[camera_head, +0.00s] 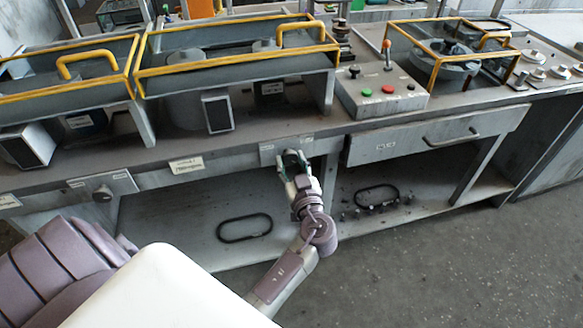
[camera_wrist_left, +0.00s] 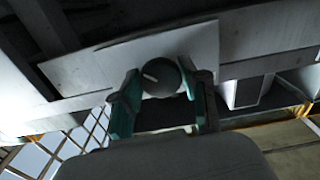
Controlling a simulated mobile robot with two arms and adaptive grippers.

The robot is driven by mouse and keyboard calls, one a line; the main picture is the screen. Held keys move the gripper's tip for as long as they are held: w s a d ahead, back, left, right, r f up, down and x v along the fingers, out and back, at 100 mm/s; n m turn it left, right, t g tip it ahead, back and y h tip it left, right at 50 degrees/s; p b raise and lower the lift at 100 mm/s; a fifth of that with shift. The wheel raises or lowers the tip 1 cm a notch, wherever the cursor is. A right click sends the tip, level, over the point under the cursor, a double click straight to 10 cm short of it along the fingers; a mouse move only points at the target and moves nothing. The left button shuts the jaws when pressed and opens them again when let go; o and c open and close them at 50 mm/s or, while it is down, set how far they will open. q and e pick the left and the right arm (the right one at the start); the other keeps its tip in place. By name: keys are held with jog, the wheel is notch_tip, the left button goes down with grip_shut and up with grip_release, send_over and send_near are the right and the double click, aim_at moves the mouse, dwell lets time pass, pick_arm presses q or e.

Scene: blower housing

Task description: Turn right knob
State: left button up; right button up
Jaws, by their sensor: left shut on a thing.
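The right knob (camera_wrist_left: 161,78) is a round dark knob with a pale mark, on a light plate (camera_wrist_left: 195,45) at the bench front. My left gripper (camera_wrist_left: 163,108) has its two green fingers on either side of the knob, shut on it, in the left wrist view. In the head view my left gripper (camera_head: 292,160) reaches the small panel (camera_head: 285,148) under the bench edge and hides the knob there. The left knob (camera_head: 103,193) sits on a similar panel at the left. My right gripper is not in view.
A drawer (camera_head: 430,138) with a handle is right of the gripper. A control box (camera_head: 382,95) with a red-topped lever stands above. Yellow-framed housings (camera_head: 235,55) line the bench. The lower shelf (camera_head: 180,225) holds a black ring (camera_head: 245,228). Open floor lies in front.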

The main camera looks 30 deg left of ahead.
pick_arm(q)
jog(key=o, duration=1.1)
jog(key=shift+o, duration=0.2)
jog(key=shift+s+d, duration=0.2)
jog(key=v, duration=1.1)
jog(key=shift+s, duration=0.15)
jog(key=shift+d, duration=0.15)
